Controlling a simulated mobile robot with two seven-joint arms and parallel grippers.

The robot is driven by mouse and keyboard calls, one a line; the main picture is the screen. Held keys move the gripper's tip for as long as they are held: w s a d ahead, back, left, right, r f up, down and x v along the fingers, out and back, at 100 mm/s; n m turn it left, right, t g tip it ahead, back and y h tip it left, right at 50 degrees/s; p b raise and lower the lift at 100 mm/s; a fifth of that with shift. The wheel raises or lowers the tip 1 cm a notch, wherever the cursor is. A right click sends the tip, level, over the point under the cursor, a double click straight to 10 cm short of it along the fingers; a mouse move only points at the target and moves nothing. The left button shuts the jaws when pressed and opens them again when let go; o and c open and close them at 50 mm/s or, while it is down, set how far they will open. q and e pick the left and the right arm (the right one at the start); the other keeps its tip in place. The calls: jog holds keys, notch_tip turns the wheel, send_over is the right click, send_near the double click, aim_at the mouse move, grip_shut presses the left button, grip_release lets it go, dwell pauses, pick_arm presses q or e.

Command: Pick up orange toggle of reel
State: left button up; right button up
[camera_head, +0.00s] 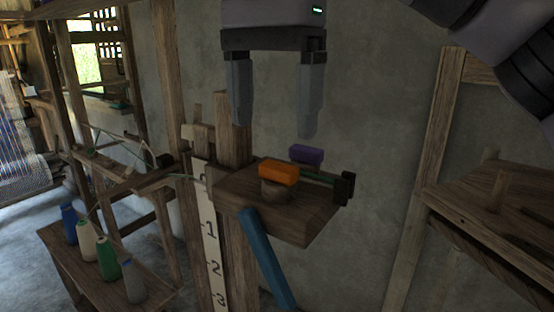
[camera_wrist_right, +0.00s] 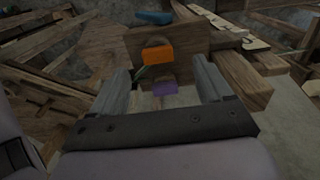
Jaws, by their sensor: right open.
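The orange toggle (camera_head: 279,171) sits on a short round peg on top of the wooden reel block (camera_head: 310,228). A purple toggle (camera_head: 306,154) lies just behind it. My right gripper (camera_head: 274,128) is open and empty, pointing down above the toggles. In the right wrist view the orange toggle (camera_wrist_right: 158,54) lies beyond the fingertips, and the purple toggle (camera_wrist_right: 165,89) shows between the two fingers. Neither toggle is seen touched by a finger. My left gripper is not in view.
A blue bar (camera_head: 266,258) slants down in front of the block. A white numbered ruler (camera_head: 208,235) stands left of it. Several thread spools (camera_head: 107,257) stand on a low bench at left. A wooden frame (camera_head: 490,210) stands at right, and a grey wall is behind.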

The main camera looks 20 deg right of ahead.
aim_at(277, 167)
jog(key=f, duration=0.2)
jog(key=f+b, duration=0.1)
jog(key=f, duration=0.1)
jog(key=f+b, duration=0.1)
jog(key=f, duration=0.1)
jog(key=shift+s+d+f, duration=0.1)
jog(key=shift+d+f, duration=0.1)
jog(key=shift+d, duration=0.05)
jog(key=shift+f, duration=0.2)
jog(key=c, duration=1.1)
